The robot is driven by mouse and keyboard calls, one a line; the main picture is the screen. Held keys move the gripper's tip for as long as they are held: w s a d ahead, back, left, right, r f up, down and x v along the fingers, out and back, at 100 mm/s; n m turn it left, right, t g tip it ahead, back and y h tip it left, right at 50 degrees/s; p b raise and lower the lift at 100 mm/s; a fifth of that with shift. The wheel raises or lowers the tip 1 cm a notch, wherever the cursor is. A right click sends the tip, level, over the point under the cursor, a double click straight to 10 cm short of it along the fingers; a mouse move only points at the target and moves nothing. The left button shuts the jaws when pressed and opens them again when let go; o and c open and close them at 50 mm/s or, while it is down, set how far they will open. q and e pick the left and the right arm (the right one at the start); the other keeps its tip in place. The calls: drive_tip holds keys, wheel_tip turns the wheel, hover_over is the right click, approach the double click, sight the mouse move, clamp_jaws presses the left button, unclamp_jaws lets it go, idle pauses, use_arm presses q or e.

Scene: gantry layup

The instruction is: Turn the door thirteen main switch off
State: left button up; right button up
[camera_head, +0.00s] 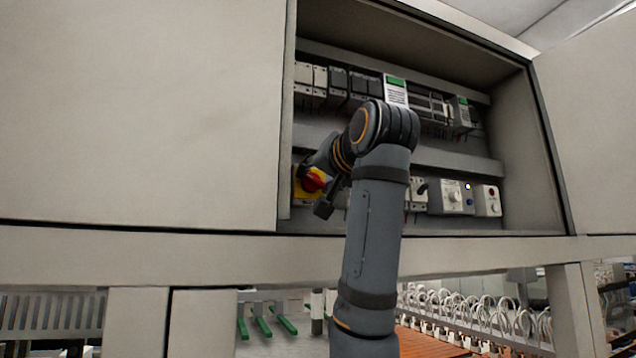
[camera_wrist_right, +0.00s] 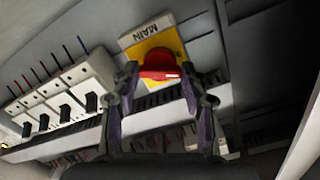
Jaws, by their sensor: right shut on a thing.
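The main switch is a red rotary knob (camera_wrist_right: 160,68) on a yellow plate (camera_wrist_right: 146,43), with a label reading MAIN (camera_wrist_right: 147,31) above it. In the head view the red knob (camera_head: 313,181) and yellow plate (camera_head: 300,189) show low at the left inside the cabinet. My right gripper (camera_wrist_right: 159,75) is shut on the knob, one finger at each end of its bar. The bar lies nearly level across the wrist picture, with a white mark near its right end. In the head view my right arm hides part of the switch area. My left gripper is not in view.
An upper row of breakers (camera_head: 335,82) runs along the cabinet. Light panels (camera_head: 130,110) flank the opening. Black-lever switches (camera_wrist_right: 62,98) lie left of the fingers.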

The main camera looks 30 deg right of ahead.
drive_tip(key=n, duration=0.5)
drive_tip(key=shift+f+b, duration=0.2)
drive_tip(key=shift+b, duration=0.2)
drive_tip(key=shift+n, duration=0.3)
drive_tip(key=o, duration=1.2)
drive_tip(key=shift+r, duration=0.1)
drive_tip(key=shift+c, duration=0.2)
drive_tip(key=v, duration=0.7)
drive_tip(key=shift+s, duration=0.3)
drive_tip(key=shift+w+a, duration=0.1)
